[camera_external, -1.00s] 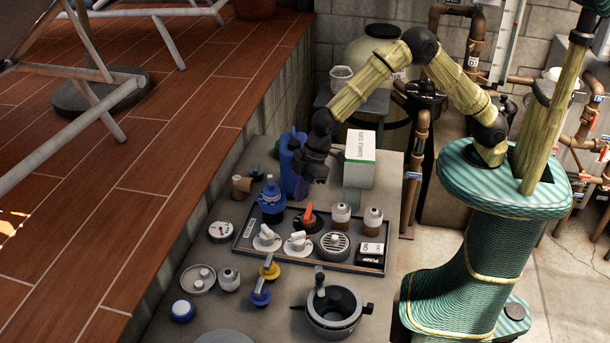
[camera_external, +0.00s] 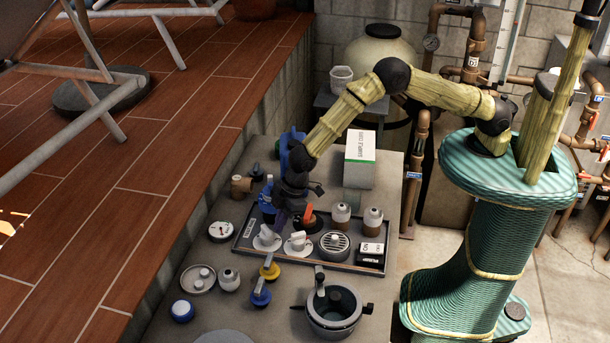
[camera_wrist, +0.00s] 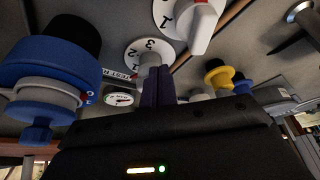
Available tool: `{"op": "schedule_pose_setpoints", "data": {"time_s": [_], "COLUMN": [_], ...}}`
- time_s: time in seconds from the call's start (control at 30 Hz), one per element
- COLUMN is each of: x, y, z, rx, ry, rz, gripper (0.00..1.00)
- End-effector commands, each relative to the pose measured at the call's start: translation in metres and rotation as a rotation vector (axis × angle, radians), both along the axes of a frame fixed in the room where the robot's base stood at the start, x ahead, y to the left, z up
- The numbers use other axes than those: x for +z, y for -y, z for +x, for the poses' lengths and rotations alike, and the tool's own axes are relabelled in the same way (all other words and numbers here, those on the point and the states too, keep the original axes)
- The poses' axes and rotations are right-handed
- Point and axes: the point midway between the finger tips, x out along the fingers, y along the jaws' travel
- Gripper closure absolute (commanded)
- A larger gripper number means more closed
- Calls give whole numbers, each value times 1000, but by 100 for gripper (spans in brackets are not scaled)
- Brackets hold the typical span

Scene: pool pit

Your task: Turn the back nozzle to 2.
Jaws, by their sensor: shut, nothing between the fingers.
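Two white nozzles on round numbered dials sit side by side on the dark tray. The left nozzle (camera_external: 267,235) is farther from my base. The right nozzle (camera_external: 299,239) also shows large at the top of the wrist view (camera_wrist: 203,27). My gripper (camera_external: 281,219) is low over the tray, just behind the left nozzle. In the wrist view, my gripper's purple fingers (camera_wrist: 158,76) are together and empty. Their tips overlap the left nozzle's grey stem (camera_wrist: 148,61); I cannot tell whether they touch.
A blue bottle-like fitting (camera_wrist: 48,70) stands close to my gripper. The tray (camera_external: 350,268) also holds an orange-handled knob (camera_external: 308,214), two brown-and-white jars and a round grille. A gauge (camera_external: 220,230), yellow and blue valves and a pot (camera_external: 335,315) stand around it.

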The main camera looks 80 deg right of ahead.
Motion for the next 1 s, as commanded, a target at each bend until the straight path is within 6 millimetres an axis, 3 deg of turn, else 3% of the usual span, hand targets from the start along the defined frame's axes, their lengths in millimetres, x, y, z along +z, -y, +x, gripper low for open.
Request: {"op": "schedule_pose_setpoints", "data": {"time_s": [1.0], "x": [0], "y": [-7], "z": [2], "rx": [-68], "ry": [1], "rz": [0], "gripper": [100]}}
